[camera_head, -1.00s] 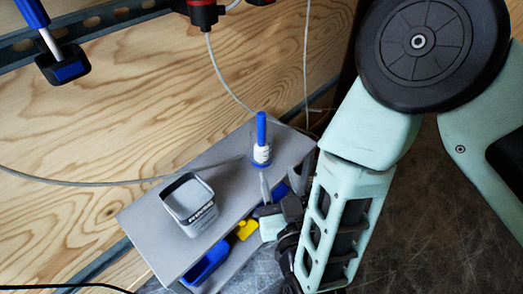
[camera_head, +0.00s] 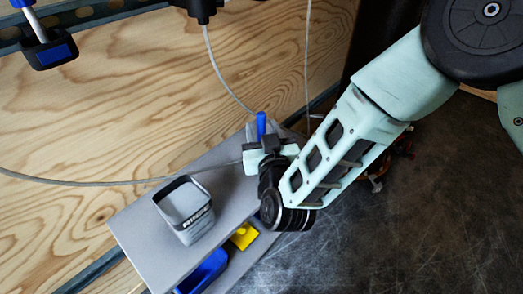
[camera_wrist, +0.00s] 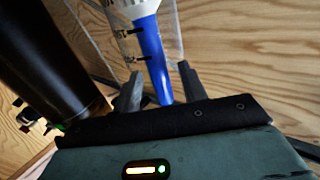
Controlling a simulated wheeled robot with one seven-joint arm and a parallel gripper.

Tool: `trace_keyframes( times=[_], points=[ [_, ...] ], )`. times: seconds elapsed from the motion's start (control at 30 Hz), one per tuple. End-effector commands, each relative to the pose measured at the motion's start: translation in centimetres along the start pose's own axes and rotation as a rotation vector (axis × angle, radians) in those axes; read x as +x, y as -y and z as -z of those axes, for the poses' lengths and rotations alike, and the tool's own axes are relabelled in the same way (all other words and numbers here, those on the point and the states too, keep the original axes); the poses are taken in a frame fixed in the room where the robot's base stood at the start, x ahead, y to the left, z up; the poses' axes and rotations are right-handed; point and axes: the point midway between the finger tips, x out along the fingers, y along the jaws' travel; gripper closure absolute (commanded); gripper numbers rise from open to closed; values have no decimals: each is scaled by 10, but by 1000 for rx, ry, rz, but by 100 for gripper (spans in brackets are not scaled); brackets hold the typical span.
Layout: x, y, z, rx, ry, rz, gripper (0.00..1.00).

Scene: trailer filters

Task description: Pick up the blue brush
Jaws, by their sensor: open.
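The blue brush (camera_head: 261,122) stands upright near the back right end of the grey shelf. Only its blue handle top shows in the head view, as my gripper (camera_head: 263,148) hides the lower part. In the wrist view the blue handle (camera_wrist: 152,50) runs down between the two fingers of my gripper (camera_wrist: 160,90), which are apart with a gap beside the handle. A white part of the brush and a clear holder around it show at the top of that view. I cannot tell whether either finger touches the handle.
A grey open bin with dark lettering (camera_head: 186,234) stands on the grey shelf (camera_head: 150,250), left of my gripper. A blue bin (camera_head: 205,272) and a yellow object (camera_head: 244,236) sit lower down. Cables hang along the wooden wall (camera_head: 100,130).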

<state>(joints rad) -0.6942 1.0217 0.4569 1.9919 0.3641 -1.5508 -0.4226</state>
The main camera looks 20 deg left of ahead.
Motion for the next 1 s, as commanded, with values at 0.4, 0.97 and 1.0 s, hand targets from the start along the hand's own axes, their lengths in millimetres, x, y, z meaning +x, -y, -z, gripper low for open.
trace_keyframes(
  times=[0.4, 0.97, 1.0],
  points=[
    [14, 0, 0, 0, 0, 0, 66],
    [14, 0, 6, 0, 0, 0, 100],
    [14, 0, 9, 0, 0, 1, 100]
  ],
)
